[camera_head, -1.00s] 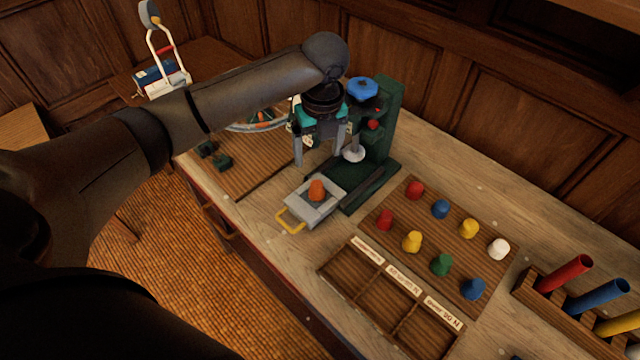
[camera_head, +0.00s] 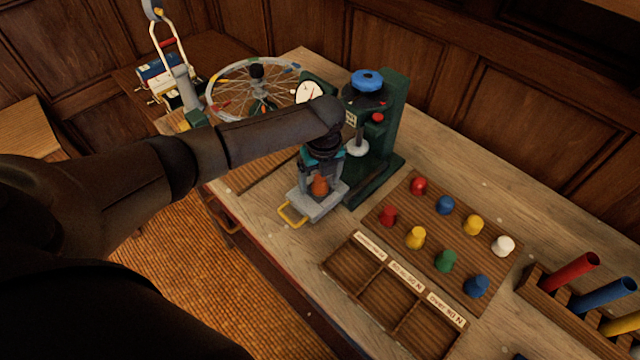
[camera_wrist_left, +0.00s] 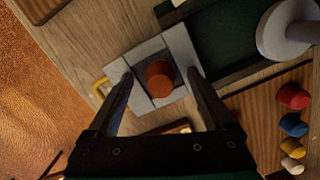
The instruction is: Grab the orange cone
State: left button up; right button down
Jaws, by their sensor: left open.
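The orange cone (camera_head: 320,187) stands on a grey tray (camera_head: 314,207) with a yellow handle (camera_head: 291,214), in front of the green press. My left gripper (camera_head: 321,180) is above the tray, pointing down, with its fingers on either side of the cone. In the left wrist view the cone (camera_wrist_left: 160,78) shows from above, beyond and between the two open fingertips (camera_wrist_left: 160,75), with gaps to both. I cannot tell whether the fingertips reach down to its height. My right gripper is not in view.
The green press (camera_head: 391,130) with a blue knob (camera_head: 367,79) stands close behind the tray. To the right are a board (camera_head: 431,222) of coloured pegs, a labelled compartment box (camera_head: 392,294) and a rack of tubes (camera_head: 563,309). A spoked wheel (camera_head: 222,84) is at the back left.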

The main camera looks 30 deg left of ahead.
pick_arm(q)
grip_shut()
dwell(0.7)
jog(key=shift+r, duration=0.1)
